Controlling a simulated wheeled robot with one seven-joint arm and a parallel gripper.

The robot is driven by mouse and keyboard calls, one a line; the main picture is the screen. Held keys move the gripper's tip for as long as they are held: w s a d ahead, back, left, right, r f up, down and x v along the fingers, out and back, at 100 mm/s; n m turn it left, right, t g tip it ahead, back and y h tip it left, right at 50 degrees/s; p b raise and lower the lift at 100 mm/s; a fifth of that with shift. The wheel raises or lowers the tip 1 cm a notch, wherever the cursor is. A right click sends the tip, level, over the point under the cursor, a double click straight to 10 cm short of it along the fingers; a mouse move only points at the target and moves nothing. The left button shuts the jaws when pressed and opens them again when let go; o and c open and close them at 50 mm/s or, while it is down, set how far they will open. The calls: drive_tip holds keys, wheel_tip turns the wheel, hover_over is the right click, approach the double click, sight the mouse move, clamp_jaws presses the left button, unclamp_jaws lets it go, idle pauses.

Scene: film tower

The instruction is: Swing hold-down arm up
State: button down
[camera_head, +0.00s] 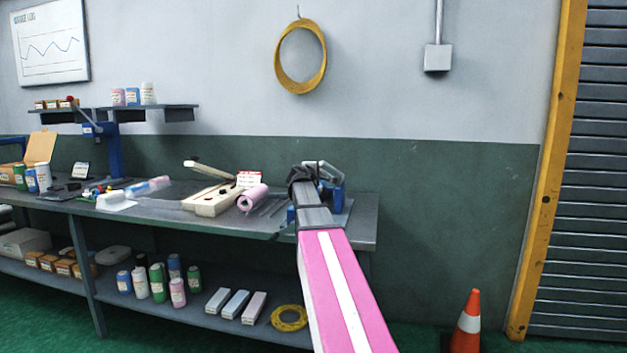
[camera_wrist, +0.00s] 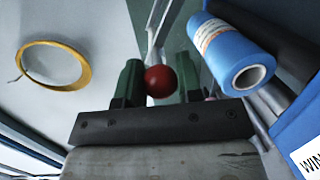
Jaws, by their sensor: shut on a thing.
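The hold-down arm shows in the wrist view as a pale grey bar (camera_wrist: 157,22) that runs up from behind a red ball knob (camera_wrist: 160,81). My gripper (camera_wrist: 159,80) has its two green fingers on either side of the knob and is shut on it. A blue film roll (camera_wrist: 228,48) with a white label and a hollow core is just right of the fingers. In the head view my gripper (camera_head: 316,172) is over the right end of the bench. It hides most of the blue winder (camera_head: 336,193) there, and the knob cannot be seen.
A blue block with a partly visible white label (camera_wrist: 312,157) is at the wrist view's right edge. On the bench (camera_head: 362,222), a pink roll (camera_head: 252,198) and a cream sealer (camera_head: 212,203) stand left of my gripper. An orange cone (camera_head: 467,322) is on the floor at right.

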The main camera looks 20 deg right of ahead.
drive_tip(key=s+d+r+m+t+y, duration=0.1)
drive_tip(key=s+d+r+m+y, duration=0.1)
drive_tip(key=s+d+m, duration=0.4)
drive_tip(key=shift+d+r+m+y, duration=0.5)
drive_tip(key=shift+d+m, duration=0.8)
drive_tip(key=shift+m, duration=1.2)
drive_tip(key=c, duration=0.8)
unclamp_jaws()
drive_tip(key=shift+r, duration=0.1)
drive_tip(key=v, duration=1)
drive_tip(key=shift+s+a, duration=0.15)
drive_tip(key=shift+s, duration=0.15)
